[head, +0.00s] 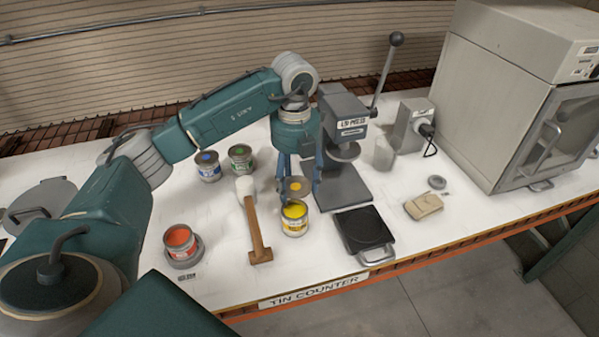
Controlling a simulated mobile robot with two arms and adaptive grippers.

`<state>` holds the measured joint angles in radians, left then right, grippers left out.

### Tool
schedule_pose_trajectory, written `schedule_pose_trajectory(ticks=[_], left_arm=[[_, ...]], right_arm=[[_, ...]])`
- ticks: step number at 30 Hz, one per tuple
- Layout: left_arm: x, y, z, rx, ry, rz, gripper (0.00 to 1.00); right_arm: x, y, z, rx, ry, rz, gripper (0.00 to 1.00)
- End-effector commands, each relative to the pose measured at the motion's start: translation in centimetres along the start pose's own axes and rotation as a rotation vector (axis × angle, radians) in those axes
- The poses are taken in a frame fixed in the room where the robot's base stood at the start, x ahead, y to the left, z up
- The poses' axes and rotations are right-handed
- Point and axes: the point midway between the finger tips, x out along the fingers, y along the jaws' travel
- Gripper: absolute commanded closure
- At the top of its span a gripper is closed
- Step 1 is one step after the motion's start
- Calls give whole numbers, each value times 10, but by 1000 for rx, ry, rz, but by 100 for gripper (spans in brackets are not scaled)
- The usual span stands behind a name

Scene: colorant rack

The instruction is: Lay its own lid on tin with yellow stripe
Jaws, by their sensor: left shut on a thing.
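The tin with the yellow stripe (294,223) stands upright and open on the white counter, with yellow paint showing inside. My left gripper (298,185) comes down from above and is shut on a grey lid with a yellow dot (293,187). The lid shows just above and behind the tin's mouth in the picture, apart from the rim. The exact height of the gap is hard to tell. My right gripper is not in view.
A mallet (256,225) lies left of the tin, and an open red tin (180,240) stands farther left. Blue-dot (207,166) and green-dot (240,158) tins stand behind. A lever press (343,185) and black scale (363,229) are at right, with a sponge (423,206) beyond.

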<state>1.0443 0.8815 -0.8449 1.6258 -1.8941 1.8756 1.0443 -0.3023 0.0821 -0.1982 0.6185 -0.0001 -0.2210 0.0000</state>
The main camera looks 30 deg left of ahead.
Motion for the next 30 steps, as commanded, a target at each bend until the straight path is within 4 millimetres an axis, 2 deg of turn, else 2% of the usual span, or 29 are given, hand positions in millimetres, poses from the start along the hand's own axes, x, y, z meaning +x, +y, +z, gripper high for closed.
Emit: schedule_pose_trajectory(ticks=[6,14,22,30], left_arm=[[0,0,0,0,0,0,50],[6,0,0,-2,1,1,50],[28,0,0,-2,1,1,50],[52,0,0,-1,2,1,50]], right_arm=[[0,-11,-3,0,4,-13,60],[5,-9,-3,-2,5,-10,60],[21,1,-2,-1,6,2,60],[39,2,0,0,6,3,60]])
